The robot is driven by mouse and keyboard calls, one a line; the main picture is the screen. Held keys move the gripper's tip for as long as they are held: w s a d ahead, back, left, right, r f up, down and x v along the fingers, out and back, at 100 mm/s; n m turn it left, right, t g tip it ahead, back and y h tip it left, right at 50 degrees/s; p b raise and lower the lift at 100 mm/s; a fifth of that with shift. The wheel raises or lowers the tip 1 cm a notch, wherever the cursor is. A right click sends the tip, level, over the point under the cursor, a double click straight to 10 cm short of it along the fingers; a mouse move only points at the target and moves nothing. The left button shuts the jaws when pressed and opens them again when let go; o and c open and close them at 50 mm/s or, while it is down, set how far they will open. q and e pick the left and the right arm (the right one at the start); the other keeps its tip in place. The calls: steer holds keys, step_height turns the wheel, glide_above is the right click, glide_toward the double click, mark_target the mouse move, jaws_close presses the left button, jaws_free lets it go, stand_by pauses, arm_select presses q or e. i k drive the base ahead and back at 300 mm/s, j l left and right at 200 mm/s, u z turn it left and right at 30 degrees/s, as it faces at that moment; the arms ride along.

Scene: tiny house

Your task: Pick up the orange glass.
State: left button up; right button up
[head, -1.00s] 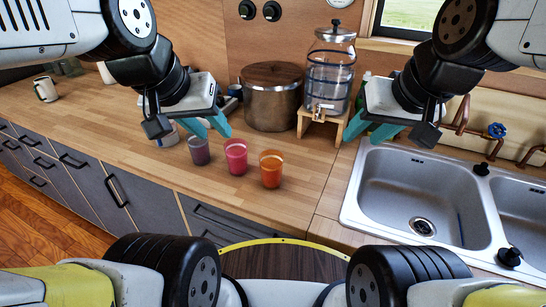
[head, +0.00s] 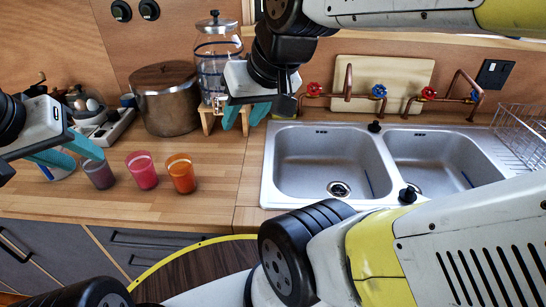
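The orange glass (head: 181,174) stands upright on the wooden counter, rightmost of three glasses in a row. The pink glass (head: 142,171) is just left of it, and the dark purple glass (head: 99,175) is further left. My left gripper (head: 89,160) is at the left, its teal fingers apart and empty. Its fingertips are by the purple glass in the picture; I cannot tell whether they touch it. My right gripper (head: 244,119) is open and empty, in front of the drink dispenser's right side, up and right of the orange glass and apart from it.
A large lidded pot (head: 166,103) and a glass drink dispenser (head: 215,62) on a wooden stand (head: 208,121) are behind the glasses. A double steel sink (head: 283,196) is to the right. The counter (head: 215,185) between orange glass and sink is clear.

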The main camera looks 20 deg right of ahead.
mark_target(179, 166)
steer(key=z, duration=1.6)
steer(key=u, duration=1.6)
steer(key=z, duration=0.75)
steer(key=j+z, duration=0.15)
steer(key=z, duration=0.3)
steer(key=k+z, duration=0.15)
steer(key=z, duration=0.25)
steer(key=k+j+z, duration=0.1)
steer(key=z, duration=0.35)
steer(key=k+z, duration=0.1)
steer(key=z, duration=0.3)
steer(key=k+j, duration=0.3)
steer(key=k, duration=0.15)
steer(key=k+j, duration=0.25)
steer(key=k, duration=0.2)
steer(key=j, duration=0.3)
steer(key=i+z, duration=0.05)
